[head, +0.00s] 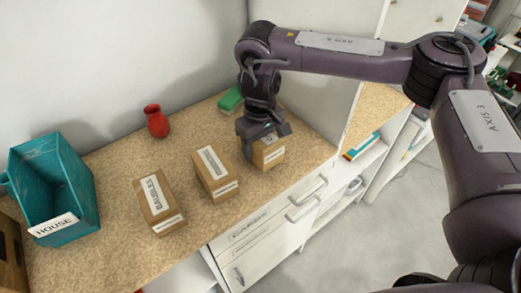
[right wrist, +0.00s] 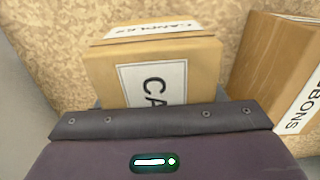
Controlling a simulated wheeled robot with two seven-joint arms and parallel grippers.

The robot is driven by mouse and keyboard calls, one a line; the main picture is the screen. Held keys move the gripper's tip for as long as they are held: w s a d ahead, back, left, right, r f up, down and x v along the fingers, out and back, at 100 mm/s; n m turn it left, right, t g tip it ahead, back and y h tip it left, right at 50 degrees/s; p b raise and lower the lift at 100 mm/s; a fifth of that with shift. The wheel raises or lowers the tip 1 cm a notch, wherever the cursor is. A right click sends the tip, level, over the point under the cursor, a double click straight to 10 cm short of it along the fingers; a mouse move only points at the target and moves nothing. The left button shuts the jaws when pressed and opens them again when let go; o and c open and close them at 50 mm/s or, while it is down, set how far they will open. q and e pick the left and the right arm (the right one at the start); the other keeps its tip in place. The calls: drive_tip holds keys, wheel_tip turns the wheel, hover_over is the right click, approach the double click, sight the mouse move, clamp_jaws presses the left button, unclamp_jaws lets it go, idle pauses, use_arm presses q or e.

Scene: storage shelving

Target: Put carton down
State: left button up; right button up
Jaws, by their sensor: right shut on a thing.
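My right gripper (head: 262,134) is shut on a brown carton (head: 269,153) from above. In the right wrist view the carton (right wrist: 155,68) shows a white label with "CA" on its side and a partly readable "CANDLES" on another face. The carton is at the right end of the speckled countertop (head: 110,165), close to the surface; I cannot tell whether its base touches. The fingertips are hidden behind the gripper body in the wrist view. My left gripper is not in view.
Left of it stand a labelled brown carton (head: 215,172), ending in "BONS" in the wrist view (right wrist: 282,75), and a "BAUBLES" carton (head: 160,203). White drawers (head: 265,235) lie below.

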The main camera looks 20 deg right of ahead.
drive_tip(key=shift+f, duration=0.95)
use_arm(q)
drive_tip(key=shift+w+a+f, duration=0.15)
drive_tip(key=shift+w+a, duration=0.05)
use_arm(e)
drive_tip(key=shift+w, duration=0.1)
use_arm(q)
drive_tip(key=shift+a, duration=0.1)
use_arm(e)
drive_tip(key=shift+f, duration=0.1)
drive_tip(key=o, duration=1.4)
drive_tip(key=shift+f, duration=0.1)
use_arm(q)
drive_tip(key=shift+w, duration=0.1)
use_arm(e)
drive_tip(key=shift+o, duration=0.2)
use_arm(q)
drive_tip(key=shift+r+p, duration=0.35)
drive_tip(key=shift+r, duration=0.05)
use_arm(e)
wheel_tip(320, 180, up, 12)
drive_tip(key=shift+r, duration=0.2)
